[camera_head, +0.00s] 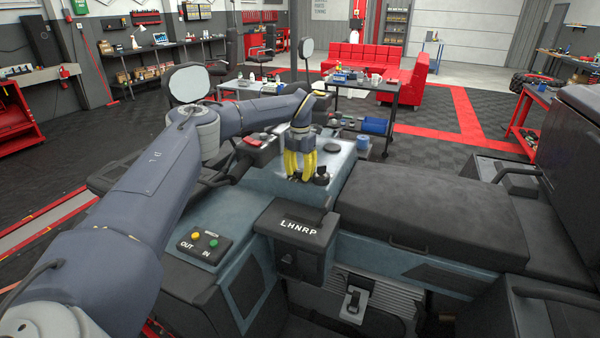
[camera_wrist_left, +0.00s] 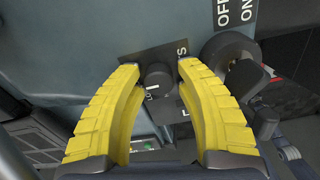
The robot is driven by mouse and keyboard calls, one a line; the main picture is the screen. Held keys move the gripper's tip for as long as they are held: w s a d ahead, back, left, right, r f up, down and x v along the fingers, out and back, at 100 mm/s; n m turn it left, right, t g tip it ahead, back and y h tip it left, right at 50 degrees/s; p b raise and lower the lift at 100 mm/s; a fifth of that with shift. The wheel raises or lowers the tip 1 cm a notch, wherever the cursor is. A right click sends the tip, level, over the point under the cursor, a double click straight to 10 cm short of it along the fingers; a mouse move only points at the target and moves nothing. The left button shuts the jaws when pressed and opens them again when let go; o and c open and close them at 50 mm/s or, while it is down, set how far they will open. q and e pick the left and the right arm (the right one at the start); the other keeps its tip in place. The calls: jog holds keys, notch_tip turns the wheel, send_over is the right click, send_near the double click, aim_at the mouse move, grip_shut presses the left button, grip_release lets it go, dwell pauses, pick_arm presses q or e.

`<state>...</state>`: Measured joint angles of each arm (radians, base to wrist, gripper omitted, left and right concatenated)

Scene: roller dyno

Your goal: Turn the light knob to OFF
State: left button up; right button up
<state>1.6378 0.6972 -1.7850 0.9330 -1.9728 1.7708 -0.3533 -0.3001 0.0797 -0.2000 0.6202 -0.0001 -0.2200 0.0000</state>
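The light knob (camera_wrist_left: 157,78) is a small black knob on a dark label plate (camera_wrist_left: 142,60) fixed to the blue-grey panel. Only pieces of the plate's lettering show, so I cannot read the knob's setting. My left gripper (camera_head: 301,177) points down at the panel in the head view, and its fingers hide the knob there. In the left wrist view the yellow fingers (camera_wrist_left: 155,70) stand on either side of the knob, with narrow gaps to it. The gripper is open. My right gripper is in neither view.
A larger black round control (camera_wrist_left: 228,52) sits close to the right finger, beside an OFF/ON label (camera_wrist_left: 235,12). The LHNRP shifter box (camera_head: 292,230) and OUT/IN button box (camera_head: 204,243) are nearer. A black seat (camera_head: 430,215) fills the right.

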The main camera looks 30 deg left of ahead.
pick_arm(q)
jog(key=shift+o, duration=1.4)
jog(key=shift+w, duration=0.1)
jog(key=shift+n, duration=0.4)
